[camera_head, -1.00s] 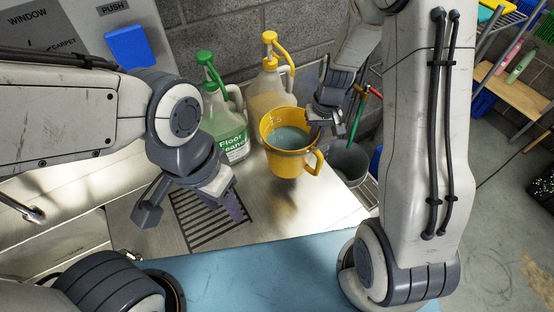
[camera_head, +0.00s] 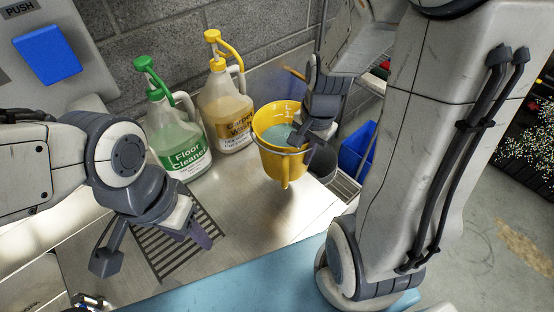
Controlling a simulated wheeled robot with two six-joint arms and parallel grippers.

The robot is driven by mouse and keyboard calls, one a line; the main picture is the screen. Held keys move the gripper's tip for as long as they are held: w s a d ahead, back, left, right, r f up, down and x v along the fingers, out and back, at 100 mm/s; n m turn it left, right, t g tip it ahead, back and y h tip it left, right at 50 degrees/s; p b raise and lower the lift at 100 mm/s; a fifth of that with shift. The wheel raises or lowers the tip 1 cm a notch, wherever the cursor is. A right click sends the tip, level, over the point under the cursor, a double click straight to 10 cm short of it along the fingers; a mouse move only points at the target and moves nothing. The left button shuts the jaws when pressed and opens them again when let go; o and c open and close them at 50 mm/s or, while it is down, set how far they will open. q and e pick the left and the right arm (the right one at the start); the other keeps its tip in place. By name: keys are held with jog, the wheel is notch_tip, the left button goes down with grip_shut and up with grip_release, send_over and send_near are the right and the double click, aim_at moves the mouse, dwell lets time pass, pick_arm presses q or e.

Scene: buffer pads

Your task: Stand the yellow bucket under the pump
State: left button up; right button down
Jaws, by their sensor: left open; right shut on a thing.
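The yellow bucket (camera_head: 268,157), with something teal inside, is upright. My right gripper (camera_head: 306,138) is shut on its right side, and it appears to hang above the steel counter. Its handle points toward the front. A carpet wash jug (camera_head: 226,118) with a yellow pump (camera_head: 214,38) stands left of and behind the bucket. A floor cleaner jug (camera_head: 177,140) with a green pump (camera_head: 145,64) stands further left. The bucket is under neither pump spout. My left gripper (camera_head: 152,240) is open and empty over the drain grille.
A grey bin (camera_head: 322,162) and a blue bin (camera_head: 357,147) stand right of the bucket, beyond the counter. A block wall (camera_head: 270,30) is behind the jugs. Bare steel counter (camera_head: 235,215) lies in front of them. A blue box (camera_head: 47,55) is at upper left.

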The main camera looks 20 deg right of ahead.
jog(key=w+a+f, duration=0.1)
jog(key=w+f, duration=0.1)
jog(key=w, duration=0.1)
jog(key=w+a+f+p, duration=0.1)
jog(key=w+f, duration=0.1)
jog(key=w, duration=0.2)
jog(key=w+a+f+p, duration=0.1)
jog(key=w+a+f, duration=0.1)
jog(key=w, duration=0.1)
jog(key=shift+w+f, duration=0.2)
jog(key=shift+w, duration=0.05)
jog(key=shift+w+f+p, duration=0.1)
jog(key=shift+f+p, duration=0.2)
jog(key=shift+f, duration=1.8)
jog(key=c, duration=1.4)
grip_release()
jog(key=shift+f, duration=0.15)
jog(key=o, duration=0.4)
jog(key=shift+c, duration=0.2)
